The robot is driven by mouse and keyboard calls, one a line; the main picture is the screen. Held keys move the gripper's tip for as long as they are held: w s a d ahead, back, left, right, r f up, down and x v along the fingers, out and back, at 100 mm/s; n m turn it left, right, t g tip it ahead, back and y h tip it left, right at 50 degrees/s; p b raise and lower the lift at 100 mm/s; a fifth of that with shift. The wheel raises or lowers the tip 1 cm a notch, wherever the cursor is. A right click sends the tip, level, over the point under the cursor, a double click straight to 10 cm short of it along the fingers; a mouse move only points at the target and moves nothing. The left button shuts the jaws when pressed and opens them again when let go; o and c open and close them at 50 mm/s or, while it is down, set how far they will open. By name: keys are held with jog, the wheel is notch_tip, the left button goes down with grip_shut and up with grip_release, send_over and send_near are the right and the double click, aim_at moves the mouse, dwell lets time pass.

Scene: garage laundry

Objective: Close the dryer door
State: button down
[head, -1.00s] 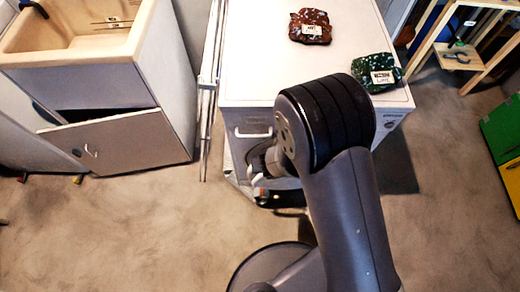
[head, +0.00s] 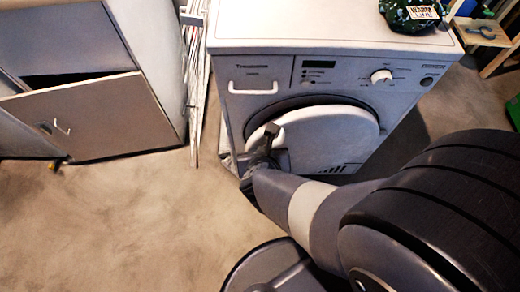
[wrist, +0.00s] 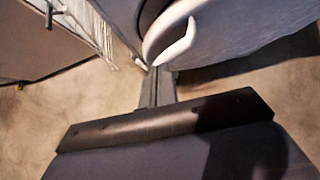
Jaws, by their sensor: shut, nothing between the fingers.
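The white dryer (head: 320,85) stands in front of me with its control panel facing me. Its round white door (head: 335,138) sits over the opening, with a dark ring showing along its upper left edge. I cannot tell from this angle whether it is flush or slightly ajar. My gripper (head: 270,132) is shut and empty at the left part of the door. In the wrist view my closed fingers (wrist: 156,78) point at a white curved edge (wrist: 172,42) of the door, close to it; contact is unclear. My arm hides the dryer's lower left.
A cabinet with a lower door hanging open (head: 85,118) stands to the left. A folded white rack (head: 195,75) leans beside the dryer. A green packet (head: 418,14) lies on the dryer top. A wooden shelf (head: 490,40) is at the right. The floor at front left is clear.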

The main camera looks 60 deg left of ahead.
jog(key=s+d+f+y+b, duration=0.2)
jog(key=d+f+y+b, duration=0.15)
jog(key=b, duration=1.35)
send_near(259, 139)
jog(key=shift+t, duration=0.4)
jog(key=x, duration=0.3)
jog(key=f+x, duration=0.1)
jog(key=x, duration=0.1)
jog(key=shift+s+d, duration=0.2)
jog(key=shift+s, duration=0.15)
jog(key=shift+w+a, duration=0.3)
jog(key=shift+a, duration=0.45)
